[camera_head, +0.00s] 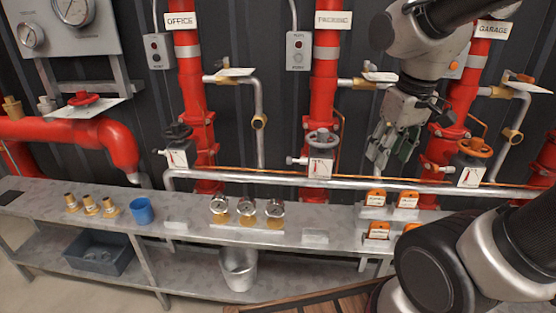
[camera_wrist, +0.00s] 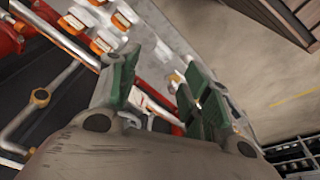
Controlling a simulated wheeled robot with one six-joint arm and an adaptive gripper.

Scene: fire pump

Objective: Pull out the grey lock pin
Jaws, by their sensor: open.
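My gripper (camera_head: 388,148) hangs open and empty in the head view, in front of the wall between the PACKING and GARAGE risers. It points down over the silver horizontal pipe. In the wrist view its green-padded fingers (camera_wrist: 160,80) are apart. A small light-grey knob on a stem (camera_head: 293,160), possibly the grey lock pin, sticks out left of the middle valve with the grey handwheel (camera_head: 322,138). My gripper is to the right of it, clearly apart. Similar small stems show beside the black-wheel valve (camera_head: 178,134) and the orange-wheel valve (camera_head: 474,148). I cannot tell for certain which one is the lock pin.
The silver pipe (camera_head: 250,180) runs along the wall above a grey shelf (camera_head: 185,230). On the shelf are orange-tagged blocks (camera_head: 376,198), gauges (camera_head: 247,209), a blue cup (camera_head: 141,211) and brass fittings (camera_head: 90,205). A metal bucket (camera_head: 239,268) stands below.

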